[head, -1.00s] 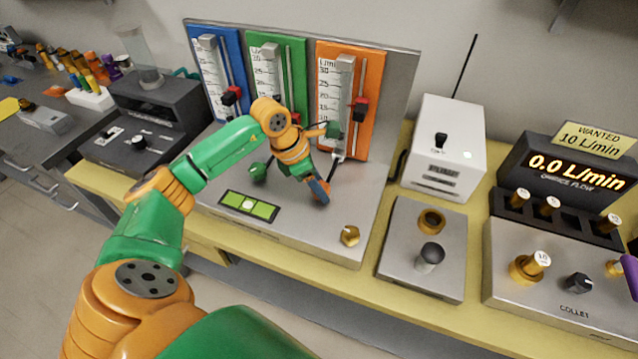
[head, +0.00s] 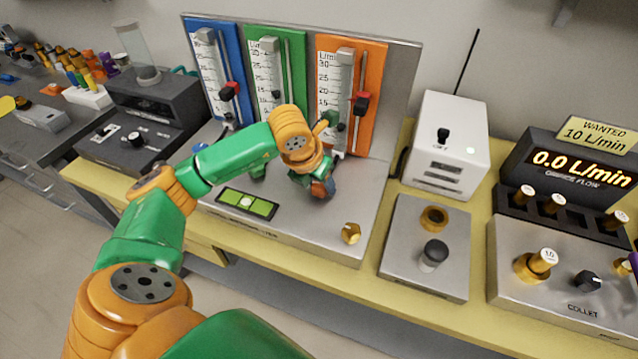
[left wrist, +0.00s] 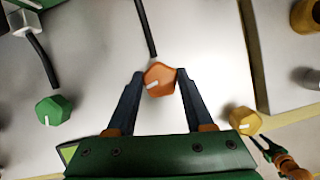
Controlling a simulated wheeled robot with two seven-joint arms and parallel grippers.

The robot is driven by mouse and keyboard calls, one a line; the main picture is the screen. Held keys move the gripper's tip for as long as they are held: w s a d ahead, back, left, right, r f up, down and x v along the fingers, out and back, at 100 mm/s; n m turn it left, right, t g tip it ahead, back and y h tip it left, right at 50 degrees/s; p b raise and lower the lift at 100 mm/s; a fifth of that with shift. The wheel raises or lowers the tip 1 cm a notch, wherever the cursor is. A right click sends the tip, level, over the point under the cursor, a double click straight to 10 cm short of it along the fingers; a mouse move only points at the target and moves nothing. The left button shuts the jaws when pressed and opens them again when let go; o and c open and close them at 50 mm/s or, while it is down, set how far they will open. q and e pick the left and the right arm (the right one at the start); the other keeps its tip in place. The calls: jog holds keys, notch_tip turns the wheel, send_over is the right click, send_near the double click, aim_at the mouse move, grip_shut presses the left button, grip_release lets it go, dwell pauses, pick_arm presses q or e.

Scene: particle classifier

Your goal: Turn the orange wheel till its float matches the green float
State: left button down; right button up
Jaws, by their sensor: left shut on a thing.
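The orange wheel (left wrist: 160,78) is a faceted knob with a white mark, on the grey base plate. My left gripper (left wrist: 159,84) has one finger against each side of it and is shut on it. In the head view my left gripper (head: 322,188) covers the wheel below the orange panel (head: 374,68). The green panel (head: 295,75) has a scaled tube with a small dark float (head: 276,95). A small dark-fingered gripper, apparently my right one (left wrist: 262,143), shows at the lower right edge.
The green wheel (left wrist: 53,110) sits left of the orange one, and a brass knob (left wrist: 245,121) to its right. A level (head: 247,204) lies on the base plate. A white box (head: 447,145) stands right. The flow display (head: 578,166) reads 0.0 L/min; its sign (head: 596,137) reads 10 L/min.

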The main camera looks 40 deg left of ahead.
pick_arm(q)
jog(key=n+y, duration=0.1)
jog(key=n, duration=0.1)
jog(key=n+y+b, duration=0.1)
jog(key=n, duration=0.2)
jog(key=shift+w+d+n+g, duration=0.1)
jog(key=shift+n+g, duration=0.2)
jog(key=shift+n+g+y+b, duration=0.6)
jog(key=shift+n+y, duration=0.1)
jog(key=shift+n, duration=1.5)
jog(key=shift+r, duration=0.1)
jog(key=shift+c, duration=1.4)
grip_release()
jog(key=p+v, duration=0.3)
jog(key=v, duration=0.4)
jog(key=shift+p, duration=0.4)
